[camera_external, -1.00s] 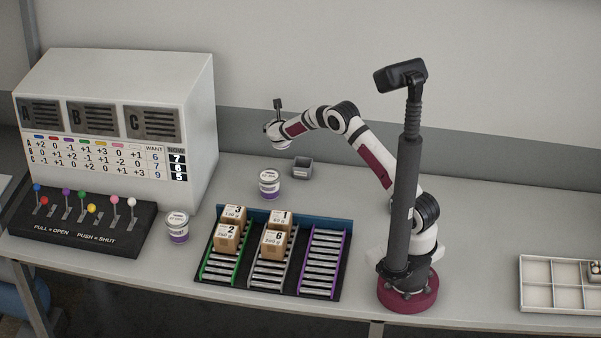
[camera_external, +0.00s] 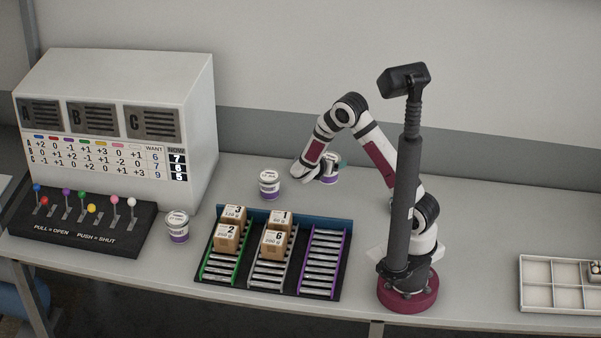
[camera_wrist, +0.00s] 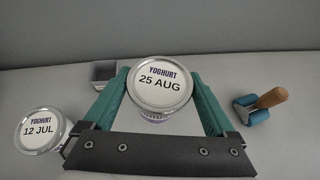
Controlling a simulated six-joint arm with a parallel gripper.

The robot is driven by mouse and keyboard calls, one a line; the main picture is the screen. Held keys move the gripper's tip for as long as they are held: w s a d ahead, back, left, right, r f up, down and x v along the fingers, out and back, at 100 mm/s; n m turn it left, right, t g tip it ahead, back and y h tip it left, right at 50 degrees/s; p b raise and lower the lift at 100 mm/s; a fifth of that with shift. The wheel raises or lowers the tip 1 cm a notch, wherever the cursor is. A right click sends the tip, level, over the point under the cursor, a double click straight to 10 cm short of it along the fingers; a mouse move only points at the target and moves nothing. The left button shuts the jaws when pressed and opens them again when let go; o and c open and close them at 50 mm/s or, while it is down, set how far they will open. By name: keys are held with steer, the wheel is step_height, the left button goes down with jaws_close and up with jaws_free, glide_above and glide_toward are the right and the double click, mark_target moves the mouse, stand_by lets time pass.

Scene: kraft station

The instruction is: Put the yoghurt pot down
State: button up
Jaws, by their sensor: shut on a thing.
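The yoghurt pot marked 25 AUG (camera_wrist: 163,85), white-lidded, sits upright between the green fingers of my gripper (camera_wrist: 160,92) in the wrist view. The fingers are shut on its two sides. In the external view my gripper (camera_external: 334,168) is low over the back of the bench, and the held pot (camera_external: 329,179) shows partly, with a purple band. Whether its base touches the bench cannot be told. A second pot, marked 12 JUL (camera_wrist: 39,131), stands to the left; a matching pot (camera_external: 269,185) shows in the external view. A third pot (camera_external: 177,226) stands nearer the levers.
A small grey bin (camera_wrist: 104,72) is behind left of the held pot, and a wooden-handled roller (camera_wrist: 262,104) is to the right. A roller rack (camera_external: 322,262) with several boxes, a lever panel (camera_external: 85,225) and a divided tray (camera_external: 537,270) stand around.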

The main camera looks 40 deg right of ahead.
steer(key=w+a+f, duration=0.1)
steer(key=f, duration=0.1)
steer(key=w+a+f, duration=0.1)
steer(key=a+f, duration=0.1)
steer(key=f, duration=0.1)
steer(key=w+a+f, duration=0.1)
steer(key=a+f, duration=0.1)
steer(key=shift+f, duration=0.25)
